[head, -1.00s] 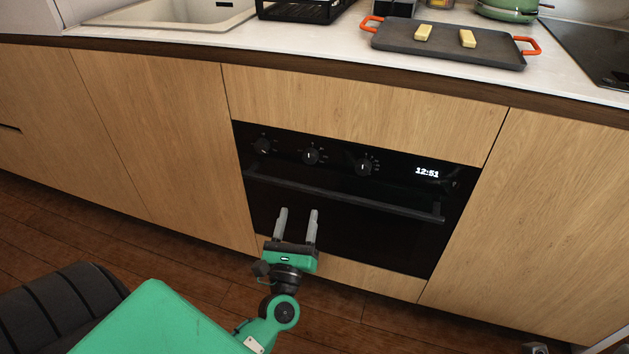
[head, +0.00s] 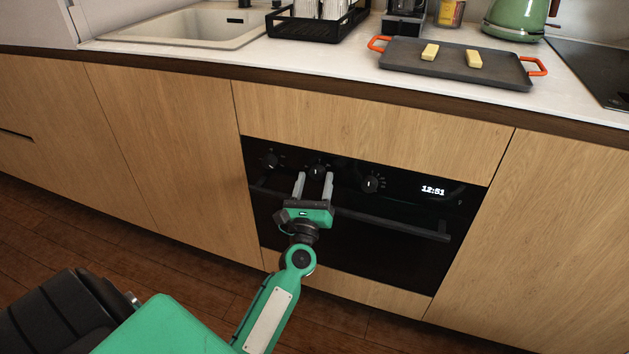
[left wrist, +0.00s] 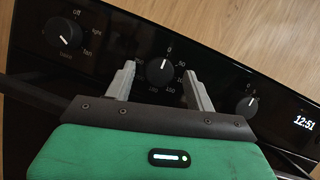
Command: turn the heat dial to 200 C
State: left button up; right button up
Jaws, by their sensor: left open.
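The heat dial is the middle black knob (head: 318,170) on the oven's panel. In the left wrist view the heat dial (left wrist: 159,71) has its white mark pointing up at the 0, with numbers around it. My left gripper (head: 314,175) is open and empty in front of the oven. Its two grey fingers reach toward the heat dial, and in the left wrist view they appear one on each side of it. I cannot tell whether they touch it. My right gripper is not in view.
The function dial (left wrist: 66,37) is on the left and another dial (left wrist: 246,107) on the right. The oven handle (head: 395,224) runs below the dials, behind my left gripper. A clock (head: 433,190) reads 12:51. On the counter above are a griddle (head: 445,65) and a green kettle (head: 515,20).

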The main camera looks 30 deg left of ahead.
pick_arm(q)
jog(key=shift+w+a+r, duration=0.1)
jog(key=shift+w, duration=0.1)
jog(key=c, duration=1)
jog(key=shift+m, duration=0.4)
